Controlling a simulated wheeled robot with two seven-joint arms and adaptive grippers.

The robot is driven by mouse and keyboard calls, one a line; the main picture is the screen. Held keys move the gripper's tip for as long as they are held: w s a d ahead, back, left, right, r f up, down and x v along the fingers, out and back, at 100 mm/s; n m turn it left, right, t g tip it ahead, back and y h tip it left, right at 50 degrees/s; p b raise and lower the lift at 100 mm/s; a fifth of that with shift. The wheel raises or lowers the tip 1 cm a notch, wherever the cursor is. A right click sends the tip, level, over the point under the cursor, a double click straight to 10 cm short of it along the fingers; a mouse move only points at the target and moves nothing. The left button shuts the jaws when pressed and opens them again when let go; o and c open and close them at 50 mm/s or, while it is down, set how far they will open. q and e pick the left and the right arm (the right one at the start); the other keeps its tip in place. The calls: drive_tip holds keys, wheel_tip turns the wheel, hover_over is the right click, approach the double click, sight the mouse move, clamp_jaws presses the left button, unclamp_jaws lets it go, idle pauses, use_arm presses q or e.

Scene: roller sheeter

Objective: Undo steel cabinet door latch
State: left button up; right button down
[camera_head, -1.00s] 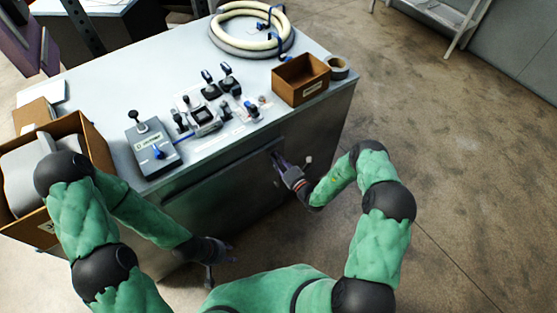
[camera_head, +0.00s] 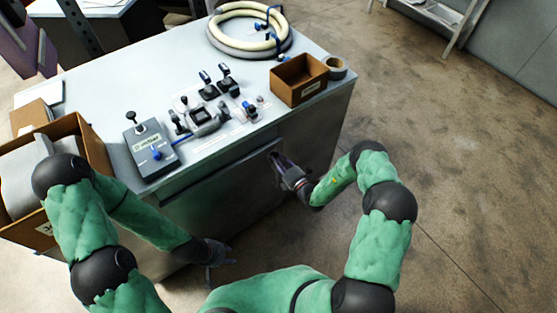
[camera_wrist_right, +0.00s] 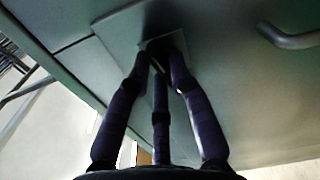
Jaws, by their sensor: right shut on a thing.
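The grey steel cabinet (camera_head: 230,195) stands in front of me, its door on the side facing me. My right gripper (camera_head: 274,158) is at the upper right part of this face. In the right wrist view the right gripper's fingers (camera_wrist_right: 160,58) close together on the latch (camera_wrist_right: 152,46), a small piece on a square plate. The fingers and shadow hide most of the latch. A bar handle (camera_wrist_right: 292,38) sits on the cabinet face to the right, apart from the fingers. My left gripper (camera_head: 215,268) hangs low in front of the cabinet's left part, apart from it; its fingers are unclear.
The cabinet top holds a control box (camera_head: 150,148), several levers (camera_head: 208,88), a coiled hose (camera_head: 250,28), a small brown box (camera_head: 299,80) and a tape roll (camera_head: 336,67). A cardboard box (camera_head: 95,150) stands at the left. The floor (camera_head: 455,150) to the right is clear.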

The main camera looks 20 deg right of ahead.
drive_tip(key=shift+d+m, duration=0.1)
drive_tip(key=shift+m, duration=1)
drive_tip(key=c, duration=1.1)
unclamp_jaws()
drive_tip(key=shift+f, duration=0.1)
drive_tip(key=v, duration=1.2)
